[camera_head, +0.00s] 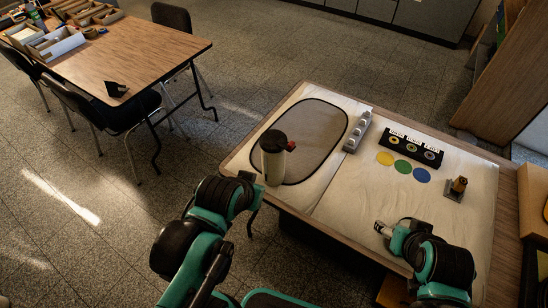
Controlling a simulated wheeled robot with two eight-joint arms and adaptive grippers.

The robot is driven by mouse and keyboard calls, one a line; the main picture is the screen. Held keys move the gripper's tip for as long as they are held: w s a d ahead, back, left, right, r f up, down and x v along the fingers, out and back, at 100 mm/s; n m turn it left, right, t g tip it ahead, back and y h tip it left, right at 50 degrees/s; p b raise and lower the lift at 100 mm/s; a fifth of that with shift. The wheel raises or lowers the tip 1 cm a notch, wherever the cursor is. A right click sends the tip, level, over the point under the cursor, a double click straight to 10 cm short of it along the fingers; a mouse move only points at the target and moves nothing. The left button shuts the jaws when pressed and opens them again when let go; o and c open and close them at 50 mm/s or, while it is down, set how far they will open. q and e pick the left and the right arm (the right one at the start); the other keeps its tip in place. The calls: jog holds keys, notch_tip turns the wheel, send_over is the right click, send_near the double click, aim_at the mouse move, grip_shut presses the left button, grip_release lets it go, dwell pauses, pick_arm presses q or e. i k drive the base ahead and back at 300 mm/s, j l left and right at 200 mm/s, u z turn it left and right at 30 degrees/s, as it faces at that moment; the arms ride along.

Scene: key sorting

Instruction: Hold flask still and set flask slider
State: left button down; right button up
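A pale flask (272,168) with a dark lid stands upright on the left part of the table, at the near left edge of a dark rounded mat (318,135). A small red slider (291,146) shows at the right side of its lid. My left gripper (253,192) is just left of and nearer than the flask, low beside its body. I cannot tell whether it touches the flask or how far its fingers are apart. My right gripper (381,228) is over the near right part of the table, away from the flask, with nothing visible in it.
A grey strip with knobs (358,132) lies right of the mat. A small brass-coloured piece on a plate (457,187) stands at the right. The table's middle is clear.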

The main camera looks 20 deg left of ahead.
aim_at(289, 146)
jog(key=j+z, duration=0.1)
jog(key=j, duration=0.35)
jog(key=k+j+z, duration=0.15)
jog(key=j, duration=0.3)
jog(key=j+z, duration=0.1)
jog(key=j, duration=0.35)
jog(key=k+j+z, duration=0.1)
jog(key=j, duration=0.3)
jog(key=k, duration=0.05)
